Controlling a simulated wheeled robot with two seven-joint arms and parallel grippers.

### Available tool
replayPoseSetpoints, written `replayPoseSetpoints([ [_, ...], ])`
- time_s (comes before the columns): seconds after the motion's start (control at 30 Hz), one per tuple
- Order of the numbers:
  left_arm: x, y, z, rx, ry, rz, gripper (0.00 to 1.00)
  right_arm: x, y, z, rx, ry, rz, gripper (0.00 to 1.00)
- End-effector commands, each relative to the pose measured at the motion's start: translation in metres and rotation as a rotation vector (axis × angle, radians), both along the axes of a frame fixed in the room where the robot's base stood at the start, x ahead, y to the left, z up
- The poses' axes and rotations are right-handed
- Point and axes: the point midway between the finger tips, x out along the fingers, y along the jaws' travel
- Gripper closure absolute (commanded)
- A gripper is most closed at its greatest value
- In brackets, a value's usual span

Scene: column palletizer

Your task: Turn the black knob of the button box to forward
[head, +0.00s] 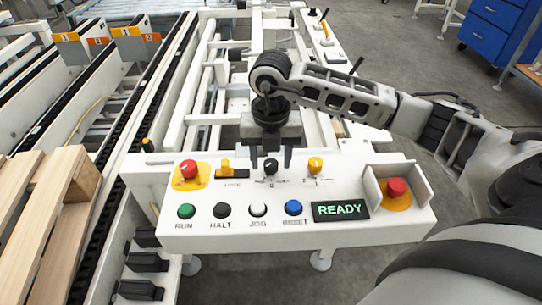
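The white button box (330,232) spans the middle of the head view. Its black knob (270,167) stands in the upper row, between a yellow switch (230,169) and a yellow knob (315,165). My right gripper (271,160) points down at the black knob, with one dark finger on each side of it. The fingers look apart, with gaps to the knob; I cannot tell whether they touch it. The labels around the black knob are too small to read. My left gripper is out of view.
The lower row holds a green RUN button (186,211), black HALT button (222,210), white JOG button (258,210), blue RESET button (293,208) and a READY display (340,210). Red mushroom buttons stand at left (188,169) and, shrouded, at right (397,188). A wooden pallet (40,205) is at left.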

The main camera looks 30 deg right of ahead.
Motion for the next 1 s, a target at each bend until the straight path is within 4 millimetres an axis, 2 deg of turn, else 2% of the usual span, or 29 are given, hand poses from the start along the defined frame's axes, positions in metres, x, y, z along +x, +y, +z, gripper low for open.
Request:
replayPoseSetpoints([
  [0.23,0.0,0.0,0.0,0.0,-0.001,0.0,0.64,0.0,0.0,0.001,0.0,0.001,0.002,0.5],
  [0.37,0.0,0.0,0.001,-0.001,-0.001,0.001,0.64,0.0,0.0,0.013,0.0,0.0,0.002,0.5],
  [0.47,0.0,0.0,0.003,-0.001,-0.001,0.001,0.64,0.0,0.0,0.033,0.001,-0.003,0.004,0.5],
  [0.8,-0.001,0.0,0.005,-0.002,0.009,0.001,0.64,0.0,0.0,0.116,0.0,-0.004,0.002,0.5],
  [1.0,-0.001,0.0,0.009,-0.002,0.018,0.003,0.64,0.0,0.0,0.149,-0.002,-0.003,0.0,0.5],
])
